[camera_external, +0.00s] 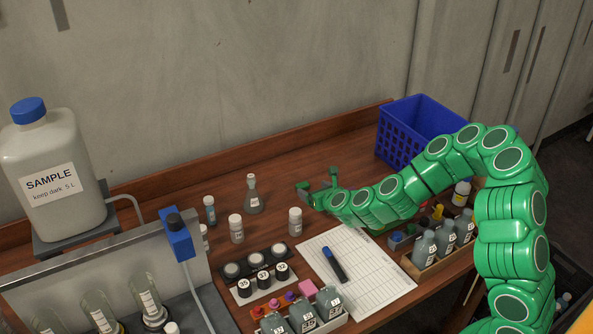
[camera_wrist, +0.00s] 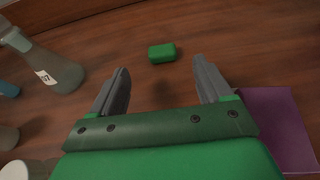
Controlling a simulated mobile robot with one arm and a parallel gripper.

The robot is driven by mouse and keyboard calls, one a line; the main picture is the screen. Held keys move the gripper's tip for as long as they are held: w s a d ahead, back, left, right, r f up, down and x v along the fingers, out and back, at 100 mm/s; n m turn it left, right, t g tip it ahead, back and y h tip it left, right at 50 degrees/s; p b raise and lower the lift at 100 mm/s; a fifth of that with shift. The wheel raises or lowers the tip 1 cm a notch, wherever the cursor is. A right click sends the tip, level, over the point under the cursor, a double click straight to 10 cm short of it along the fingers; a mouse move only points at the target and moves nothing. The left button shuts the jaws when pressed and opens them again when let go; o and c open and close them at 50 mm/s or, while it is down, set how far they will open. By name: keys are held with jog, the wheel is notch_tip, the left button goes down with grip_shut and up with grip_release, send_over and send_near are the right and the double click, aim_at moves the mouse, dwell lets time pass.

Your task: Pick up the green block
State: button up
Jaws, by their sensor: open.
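The green block (camera_wrist: 162,53) lies on the wooden table in the wrist view, a little beyond my fingertips and roughly midway between them. My gripper (camera_wrist: 160,80) is open and empty, with grey fingers apart on either side of the block's line. In the external view my gripper (camera_external: 318,186) is at the end of the green arm, low over the back part of the table. I cannot make out the block in the external view.
A glass flask (camera_external: 253,194) stands left of my gripper; it also shows in the wrist view (camera_wrist: 55,68). White-capped bottles (camera_external: 295,221) are in front. A purple sheet (camera_wrist: 280,125) lies at right. A blue basket (camera_external: 400,140) stands behind right. Table around the block is clear.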

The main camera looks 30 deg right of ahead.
aim_at(303, 184)
jog(key=shift+f, duration=0.65)
jog(key=shift+w, duration=0.15)
jog(key=shift+r+x, duration=0.2)
jog(key=shift+x, duration=1.65)
jog(key=shift+r+x, duration=0.2)
jog(key=shift+x, duration=1.7)
jog(key=shift+w+d, duration=0.1)
jog(key=shift+w, duration=0.05)
jog(key=shift+c, duration=0.3)
jog(key=c, duration=1)
